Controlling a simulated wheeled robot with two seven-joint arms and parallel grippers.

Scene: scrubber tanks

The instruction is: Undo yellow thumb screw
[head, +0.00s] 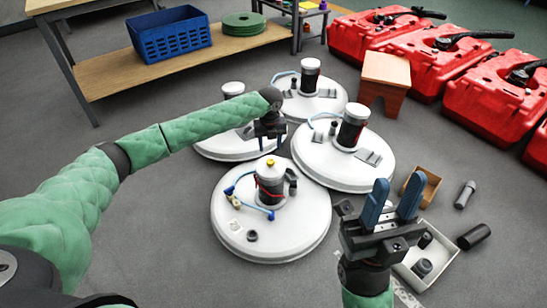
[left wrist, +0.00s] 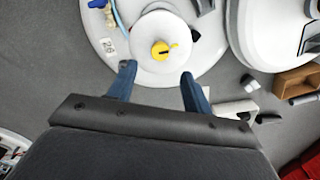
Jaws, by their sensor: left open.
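The yellow thumb screw (head: 270,162) sits on top of the white-capped motor (head: 270,178) of the nearest round white tank head (head: 234,236). In the left wrist view the yellow thumb screw (left wrist: 161,50) lies on a round white cap (left wrist: 160,28), ahead of my left gripper (left wrist: 158,76). My left gripper is open and empty, its blue fingers spread a little short of the screw. In the head view my left gripper (head: 270,140) hangs just above and behind the screw. My right gripper (head: 393,205) is open and empty, fingers upward, right of the nearest tank head.
More white tank heads (head: 356,178) stand behind. Red tanks (head: 437,50) line the right, by a wooden stool (head: 384,82). A cardboard box (head: 431,190), a white tray (head: 444,262) and loose dark cylinders (head: 474,237) lie at lower right. A workbench shelf (head: 110,80) holds a blue basket (head: 170,42).

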